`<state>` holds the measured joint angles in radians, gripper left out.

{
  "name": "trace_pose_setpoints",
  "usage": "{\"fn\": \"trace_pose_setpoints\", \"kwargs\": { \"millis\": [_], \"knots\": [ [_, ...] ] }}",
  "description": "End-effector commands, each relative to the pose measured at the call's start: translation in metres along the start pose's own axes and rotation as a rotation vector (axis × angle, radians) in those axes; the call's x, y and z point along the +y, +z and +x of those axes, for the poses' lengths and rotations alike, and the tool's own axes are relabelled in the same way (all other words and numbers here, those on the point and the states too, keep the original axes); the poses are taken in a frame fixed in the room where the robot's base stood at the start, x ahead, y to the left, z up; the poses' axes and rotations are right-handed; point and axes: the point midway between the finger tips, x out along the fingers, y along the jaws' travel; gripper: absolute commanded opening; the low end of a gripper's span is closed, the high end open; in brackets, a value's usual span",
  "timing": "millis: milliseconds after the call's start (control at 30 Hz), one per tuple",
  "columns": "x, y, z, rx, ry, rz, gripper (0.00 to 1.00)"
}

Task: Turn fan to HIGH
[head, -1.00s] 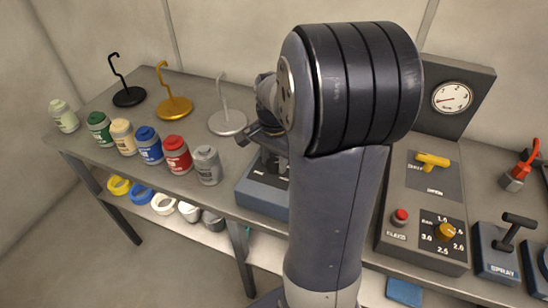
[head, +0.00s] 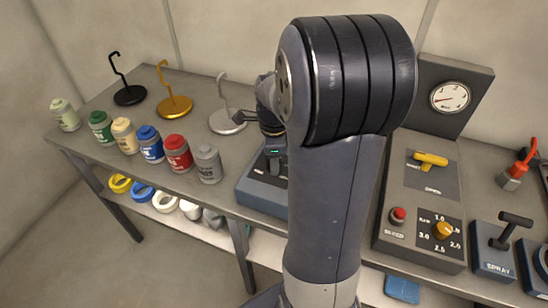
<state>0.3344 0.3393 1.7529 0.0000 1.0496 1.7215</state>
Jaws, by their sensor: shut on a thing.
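A blue-grey control box (head: 258,193) sits on the bench, partly behind my arm. No fan label is readable, and its control is hidden at the gripper. My gripper (head: 275,170) points down at the top of this box, left of my upper arm. It is shut on what appears to be the box's control. The fingertips and the control's setting are too small and covered to make out.
Several paint jars (head: 150,146) line the bench's front left, with hook stands (head: 173,104) behind. A grey panel (head: 429,205) with yellow handle and dial, a gauge (head: 450,97) and a SPRAY lever box (head: 494,256) stand right. My arm blocks the middle.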

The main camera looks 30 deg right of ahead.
Motion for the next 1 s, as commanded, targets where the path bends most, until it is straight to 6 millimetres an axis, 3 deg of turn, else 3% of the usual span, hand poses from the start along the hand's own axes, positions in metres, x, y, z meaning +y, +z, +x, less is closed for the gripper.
{"fn": "trace_pose_setpoints", "kwargs": {
  "millis": [333, 900, 933, 1000],
  "knots": [
    [-0.0002, -0.0001, -0.0003, 0.0, -0.001, 0.148, 0.14],
    [-0.0002, 0.0, -0.0002, 0.0, -0.001, 0.178, 0.14],
    [-0.0002, 0.0, -0.0002, 0.0, -0.001, 0.178, 0.39],
    [-0.0002, 0.0, -0.0002, 0.0, -0.001, 0.178, 0.45]
  ]
}}
